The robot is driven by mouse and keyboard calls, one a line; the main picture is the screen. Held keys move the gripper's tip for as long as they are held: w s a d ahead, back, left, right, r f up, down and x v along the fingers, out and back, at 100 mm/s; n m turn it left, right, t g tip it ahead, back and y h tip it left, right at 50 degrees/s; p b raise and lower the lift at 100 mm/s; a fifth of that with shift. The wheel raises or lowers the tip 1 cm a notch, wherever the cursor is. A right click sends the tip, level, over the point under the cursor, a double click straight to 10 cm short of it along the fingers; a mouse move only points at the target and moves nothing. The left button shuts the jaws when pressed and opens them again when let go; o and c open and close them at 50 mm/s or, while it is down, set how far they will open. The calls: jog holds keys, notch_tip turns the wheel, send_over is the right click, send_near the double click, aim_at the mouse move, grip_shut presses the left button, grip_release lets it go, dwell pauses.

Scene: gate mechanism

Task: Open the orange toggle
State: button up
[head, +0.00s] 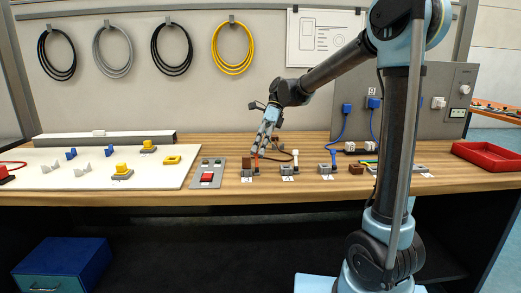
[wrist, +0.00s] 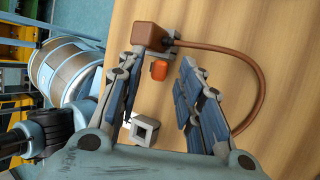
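The orange toggle (wrist: 159,70) shows in the wrist view as a small rounded orange piece beside a brown block (wrist: 150,37). A brown cable curves from the block to the right. In the head view the brown block (head: 247,162) stands at the table's front, left of the white and blue units. My gripper (wrist: 160,62) is open, with one finger on each side of the orange toggle in the picture. I see no clear contact, and its height above the toggle is hard to tell. In the head view my gripper (head: 263,145) is just above this unit and partly hides it.
A grey square socket (wrist: 145,130) lies nearby in the wrist view. A grey panel with a red button (head: 207,177) is to the left. A white-levered unit (head: 289,169) and a blue-levered unit (head: 328,167) stand to the right. A red tray (head: 487,153) is at the far right.

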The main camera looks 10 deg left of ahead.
grip_shut()
jog(key=shift+s+d+r+t, duration=0.1)
jog(key=shift+s+r+t, duration=0.1)
jog(key=shift+t, duration=0.2)
dwell(0.4)
jog(key=shift+s+d+r+n+t+y, duration=0.1)
jog(key=shift+s+r+n+t+y, duration=0.05)
jog(key=shift+s+t, duration=0.4)
jog(key=shift+s+d+r+n+t+y, duration=0.1)
jog(key=shift+s+d+n+t, duration=0.2)
jog(key=shift+t, duration=0.35)
jog(key=shift+s+a+r+n+t+y, duration=0.1)
jog(key=shift+s+r+t+y, duration=0.05)
jog(key=shift+s+t, duration=0.4)
jog(key=s+t, duration=0.1)
jog(key=t, duration=0.1)
jog(key=s+t, duration=0.1)
jog(key=t, duration=0.1)
jog(key=shift+s+d+f+n+y, duration=0.1)
jog(key=shift+s+d+n+y, duration=0.25)
jog(key=shift+d+y, duration=0.05)
jog(key=shift+s+d+f+n+t+y, duration=0.25)
jog(key=shift+s+t, duration=0.3)
jog(key=shift+t, duration=0.35)
jog(key=shift+s+f+n+t+y, duration=0.15)
jog(key=shift+s+f+t+y, duration=0.15)
jog(key=shift+s+t, duration=0.4)
jog(key=shift+w+t, duration=0.1)
jog(key=shift+t, duration=0.25)
